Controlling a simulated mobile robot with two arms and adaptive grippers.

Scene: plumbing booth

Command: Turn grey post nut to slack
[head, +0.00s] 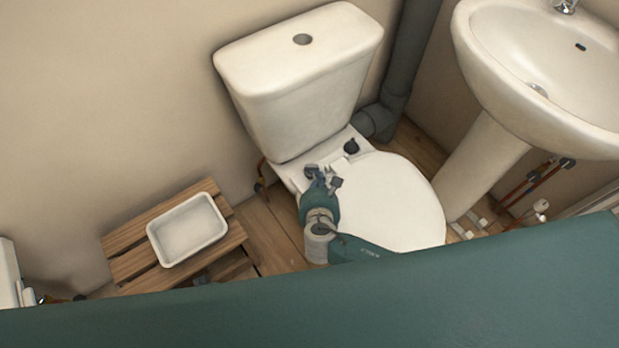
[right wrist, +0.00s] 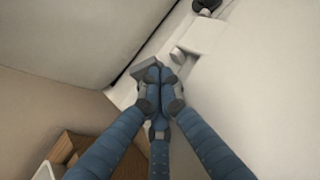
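The toilet seat lid (head: 395,205) is white and closed; it fills the right of the right wrist view (right wrist: 265,85). A grey post nut (right wrist: 145,62) shows partly at the fingertips, on the white strip between cistern and lid. My right gripper (head: 322,180) is over the left hinge area. In the right wrist view my right gripper (right wrist: 160,77) has its blue fingers drawn together around the grey piece, hiding most of it. A black post nut (head: 351,146) stands apart at the other hinge side. My left gripper is not in view.
The white cistern (head: 300,85) rises close behind the hinge strip. A slatted wooden stool (head: 135,243) with a white tray (head: 188,230) stands at left. A pedestal basin (head: 485,165) is at right. A dark waste pipe (head: 405,65) runs behind the toilet.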

